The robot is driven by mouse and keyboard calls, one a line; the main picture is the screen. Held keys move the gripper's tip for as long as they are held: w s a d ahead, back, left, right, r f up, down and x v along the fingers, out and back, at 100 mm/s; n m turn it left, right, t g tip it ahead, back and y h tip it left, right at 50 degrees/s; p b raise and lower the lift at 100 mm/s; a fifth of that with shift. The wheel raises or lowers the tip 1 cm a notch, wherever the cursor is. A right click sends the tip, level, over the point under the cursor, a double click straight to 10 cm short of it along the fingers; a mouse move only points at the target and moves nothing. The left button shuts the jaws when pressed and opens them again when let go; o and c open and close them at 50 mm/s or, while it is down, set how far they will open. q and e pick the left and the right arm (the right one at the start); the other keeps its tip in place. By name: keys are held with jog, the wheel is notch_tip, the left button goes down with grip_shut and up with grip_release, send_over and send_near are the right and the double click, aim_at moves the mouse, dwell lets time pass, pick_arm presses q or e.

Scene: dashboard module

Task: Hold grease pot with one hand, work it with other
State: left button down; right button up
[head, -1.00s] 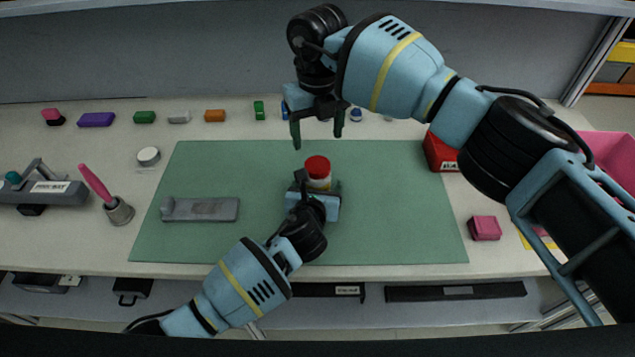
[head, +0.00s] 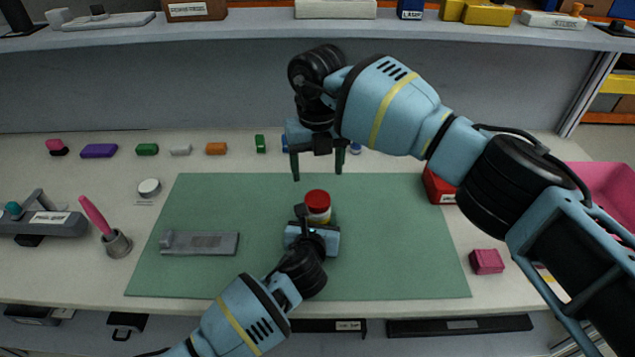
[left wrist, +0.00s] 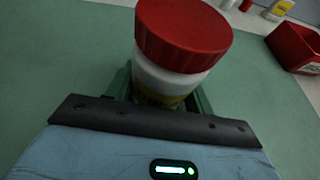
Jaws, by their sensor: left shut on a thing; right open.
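The grease pot (head: 318,206) is a white jar with a red lid and a yellowish label. It stands upright on the green mat (head: 390,240), near its middle. My left gripper (head: 316,222) is shut on the pot's body from the front; the left wrist view shows the pot (left wrist: 170,80) between its green fingers, lid on top. My right gripper (head: 317,172) is open and empty, fingers pointing down, above and a little behind the pot's lid. The pot's lower part is hidden by my left gripper.
A grey fixture (head: 200,243) lies left on the mat. A cup with a pink-handled brush (head: 117,243) stands further left. A red box (head: 440,186) and a pink block (head: 487,261) are on the right. Small coloured blocks line the back. A loaded shelf (head: 320,34) runs above.

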aim_at(317, 198)
jog(key=m, duration=1.1)
jog(key=shift+m, duration=0.4)
jog(key=shift+f, duration=0.1)
jog(key=shift+f, duration=3.95)
jog(key=shift+c, duration=0.2)
